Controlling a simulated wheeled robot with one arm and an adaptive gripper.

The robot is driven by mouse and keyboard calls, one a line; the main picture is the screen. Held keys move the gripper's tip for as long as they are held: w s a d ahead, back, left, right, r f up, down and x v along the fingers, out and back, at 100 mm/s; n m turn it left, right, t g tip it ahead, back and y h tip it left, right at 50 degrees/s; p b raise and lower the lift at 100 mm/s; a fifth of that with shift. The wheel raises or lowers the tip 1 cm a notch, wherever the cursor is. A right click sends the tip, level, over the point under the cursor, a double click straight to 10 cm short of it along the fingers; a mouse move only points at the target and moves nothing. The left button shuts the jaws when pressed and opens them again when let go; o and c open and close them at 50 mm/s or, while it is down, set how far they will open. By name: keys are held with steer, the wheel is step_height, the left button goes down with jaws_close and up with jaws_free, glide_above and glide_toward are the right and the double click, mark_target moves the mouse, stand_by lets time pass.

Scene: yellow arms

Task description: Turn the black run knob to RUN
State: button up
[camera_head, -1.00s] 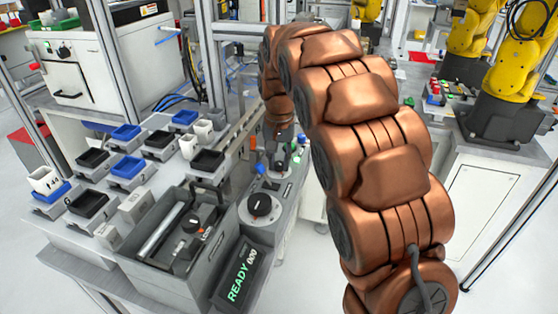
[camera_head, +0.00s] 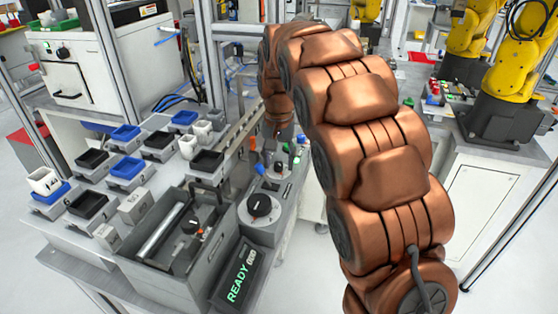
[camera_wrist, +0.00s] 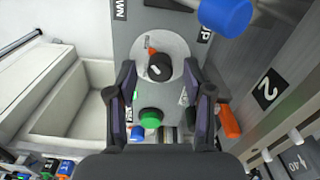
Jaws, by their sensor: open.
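A black knob (camera_wrist: 158,67) with an orange mark sits on a pale round dial, ahead of my open gripper (camera_wrist: 160,75) in the wrist view. The two dark fingers appear on either side of it, apart from it. In the head view this far dial's knob (camera_head: 278,170) is small, and my gripper (camera_head: 272,141) is above and behind it, partly hidden by my arm. A second, larger black knob (camera_head: 260,204) sits on a white dial nearer the camera. I cannot read a RUN label at either knob.
A blue lever end (camera_wrist: 225,15) stands close by at the upper right of the wrist view. A green button (camera_wrist: 151,117) and a blue button (camera_wrist: 137,133) lie below the knob. A READY display (camera_head: 238,278) and a grey tray (camera_head: 165,268) are nearer the camera.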

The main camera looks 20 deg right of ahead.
mark_target(280, 164)
step_height(280, 164, up, 12)
steer(key=shift+f, duration=0.15)
stand_by(0.5)
stand_by(0.3)
steer(key=s+f+n+g+p, duration=0.1)
steer(key=s+f+n+p, duration=0.1)
steer(key=s, duration=1.7)
steer(key=s+f+n+p, duration=0.2)
steer(key=s+f+p, duration=0.2)
steer(key=s, duration=1.5)
step_height(280, 164, down, 2)
steer(key=shift+s+n+g+p, duration=0.2)
steer(key=shift+n+g+p, duration=0.1)
steer(key=shift+g+p, duration=0.1)
